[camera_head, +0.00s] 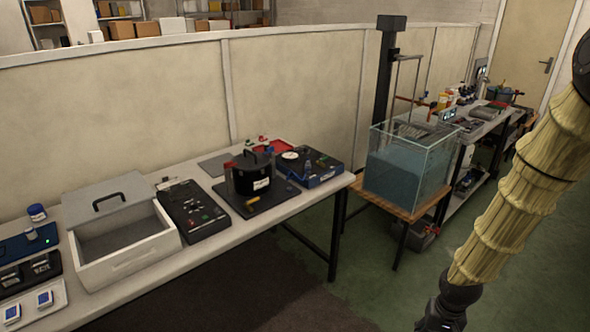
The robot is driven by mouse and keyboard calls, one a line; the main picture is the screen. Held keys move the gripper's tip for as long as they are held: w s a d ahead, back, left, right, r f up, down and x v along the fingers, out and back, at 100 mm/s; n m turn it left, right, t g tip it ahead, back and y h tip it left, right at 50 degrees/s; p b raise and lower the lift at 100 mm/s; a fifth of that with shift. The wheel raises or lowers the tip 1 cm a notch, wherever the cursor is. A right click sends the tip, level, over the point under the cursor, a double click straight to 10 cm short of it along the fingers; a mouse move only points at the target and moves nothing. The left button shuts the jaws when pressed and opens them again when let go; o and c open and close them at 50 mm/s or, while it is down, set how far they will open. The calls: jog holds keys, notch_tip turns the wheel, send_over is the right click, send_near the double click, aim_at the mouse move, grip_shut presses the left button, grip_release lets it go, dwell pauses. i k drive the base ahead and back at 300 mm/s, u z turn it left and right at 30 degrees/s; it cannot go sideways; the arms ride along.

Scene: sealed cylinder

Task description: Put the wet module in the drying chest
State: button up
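The drying chest appears to be the white box (128,262) on the left part of the bench. I cannot pick out the wet module for certain. A dark cylinder (241,180) with a white label and a top handle stands on a black mat on the bench. My arm comes down the right side, and my gripper (436,322) is at the bottom edge, cut off, well right of the chest. Its fingers cannot be made out.
A water-filled glass tank (408,175) stands on a wooden stand right of the bench, with a dark column behind it. A black panel (193,212) lies between chest and cylinder. A blue case (310,168) sits at the bench's right end. Green floor (370,285) is clear before the tank.

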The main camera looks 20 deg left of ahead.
aim_at(128, 245)
jog(key=u, duration=0.05)
jog(key=k, duration=0.45)
jog(key=u, duration=1.9)
jog(key=i, duration=0.5)
jog(key=z, duration=0.05)
